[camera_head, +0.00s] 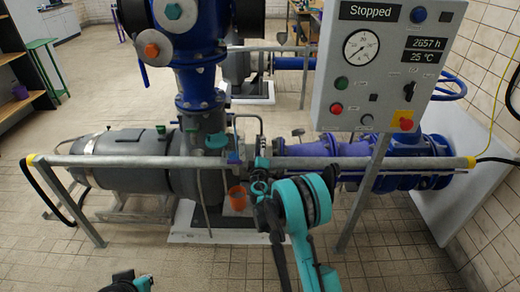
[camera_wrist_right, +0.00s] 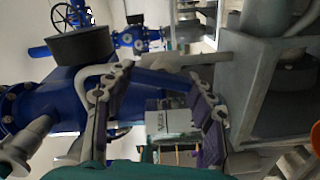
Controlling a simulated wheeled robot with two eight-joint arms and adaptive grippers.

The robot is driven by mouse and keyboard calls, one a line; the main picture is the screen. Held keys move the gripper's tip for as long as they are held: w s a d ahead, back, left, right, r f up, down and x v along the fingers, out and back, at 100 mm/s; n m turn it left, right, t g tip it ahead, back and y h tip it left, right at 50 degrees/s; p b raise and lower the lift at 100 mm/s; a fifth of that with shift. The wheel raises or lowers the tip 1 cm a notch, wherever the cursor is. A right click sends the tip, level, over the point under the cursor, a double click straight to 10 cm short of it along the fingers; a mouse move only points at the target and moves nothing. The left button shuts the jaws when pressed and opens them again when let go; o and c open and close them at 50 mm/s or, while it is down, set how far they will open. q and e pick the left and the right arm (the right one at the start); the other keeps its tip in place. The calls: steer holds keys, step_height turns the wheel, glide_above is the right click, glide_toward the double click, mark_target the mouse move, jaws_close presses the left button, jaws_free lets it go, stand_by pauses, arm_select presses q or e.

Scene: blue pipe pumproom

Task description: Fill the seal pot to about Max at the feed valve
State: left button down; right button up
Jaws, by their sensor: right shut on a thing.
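My right gripper (camera_head: 262,153) reaches over the grey rail beside the pump. An orange cup (camera_head: 237,197) stands below, left of my right arm; only a sliver of orange (camera_wrist_right: 315,139) shows in the wrist view. I cannot make out a seal pot, level marks or liquid for certain.
A grey horizontal rail (camera_head: 130,160) runs across the front of the grey pump (camera_head: 130,145) and blue pipework (camera_head: 320,148). A control panel (camera_head: 380,70) reading "Stopped" stands on the right. The tiled floor (camera_head: 100,262) in front is mostly clear.

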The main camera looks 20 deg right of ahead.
stand_by(0.4)
steer(key=o, duration=1.2)
steer(key=v, duration=1.2)
